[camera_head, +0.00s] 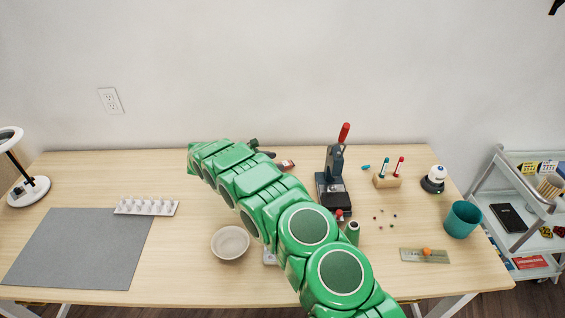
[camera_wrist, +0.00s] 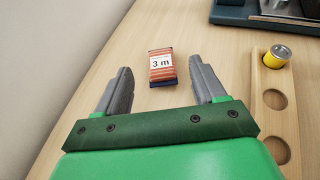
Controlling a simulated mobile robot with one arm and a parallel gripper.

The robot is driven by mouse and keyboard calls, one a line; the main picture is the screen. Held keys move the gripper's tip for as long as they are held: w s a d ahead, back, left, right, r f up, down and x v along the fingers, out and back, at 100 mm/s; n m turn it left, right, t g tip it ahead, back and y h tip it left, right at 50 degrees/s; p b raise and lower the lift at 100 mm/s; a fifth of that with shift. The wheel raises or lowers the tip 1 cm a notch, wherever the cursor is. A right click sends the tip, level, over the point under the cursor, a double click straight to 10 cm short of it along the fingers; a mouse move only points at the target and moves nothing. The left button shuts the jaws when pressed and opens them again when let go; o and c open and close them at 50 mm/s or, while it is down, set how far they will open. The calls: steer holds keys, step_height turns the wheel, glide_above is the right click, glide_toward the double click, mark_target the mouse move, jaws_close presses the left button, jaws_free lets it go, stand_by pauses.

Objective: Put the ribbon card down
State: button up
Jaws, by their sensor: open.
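The ribbon card (camera_wrist: 162,66), an orange-red pack with a white "3 m" label, lies on the wooden tabletop in the wrist view. It also shows in the head view as a small red and white piece (camera_head: 287,165) just right of my gripper (camera_head: 259,150). In the wrist view my gripper (camera_wrist: 160,72) is open. The card lies between the lines of the two fingers, with a visible gap on each side and no finger touching it.
A wooden holder (camera_wrist: 271,130) with round holes and a yellow-topped item (camera_wrist: 277,56) is at right. The dark press (camera_head: 335,185) with a red handle stands right of my arm. A bowl (camera_head: 230,243) and grey mat (camera_head: 75,250) lie left. The table's back left is clear.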

steer(key=shift+v, duration=2.95)
steer(key=shift+w, duration=0.1)
